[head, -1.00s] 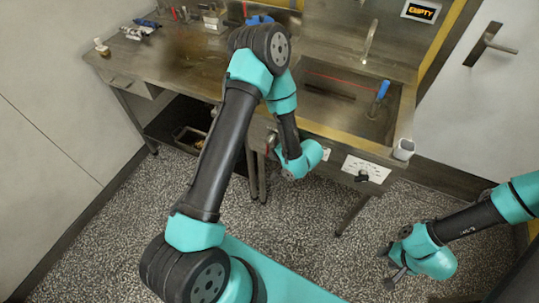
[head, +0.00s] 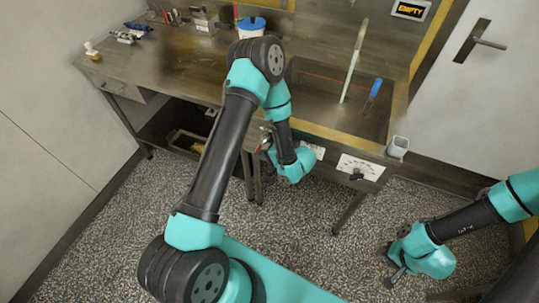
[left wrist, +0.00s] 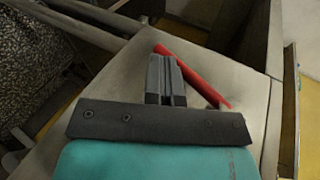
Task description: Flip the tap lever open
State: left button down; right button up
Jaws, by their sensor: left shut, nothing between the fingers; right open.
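The red tap lever (left wrist: 190,76) runs diagonally in the left wrist view, from beside my fingertips down to the right. My left gripper (left wrist: 165,62) is shut and empty, its fingers next to the lever; I cannot tell whether they touch it. In the head view the left gripper (head: 266,135) is small and partly hidden at the bench's front edge. The tap spout (head: 361,38) stands at the sink, and a pale streak like water (head: 346,84) runs from it into the basin. My right gripper (head: 391,268) is open and empty above the floor at lower right.
The steel bench (head: 180,75) carries a white tub with a blue lid (head: 251,27) and tools at the back. A blue-handled brush (head: 375,88) is in the sink. A display (head: 410,9) reads EMPTY.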

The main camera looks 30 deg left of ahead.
pick_arm(q)
jog(key=shift+d, duration=0.1)
dwell(0.3)
jog(key=v, duration=1.7)
jog(key=shift+d+r, duration=0.1)
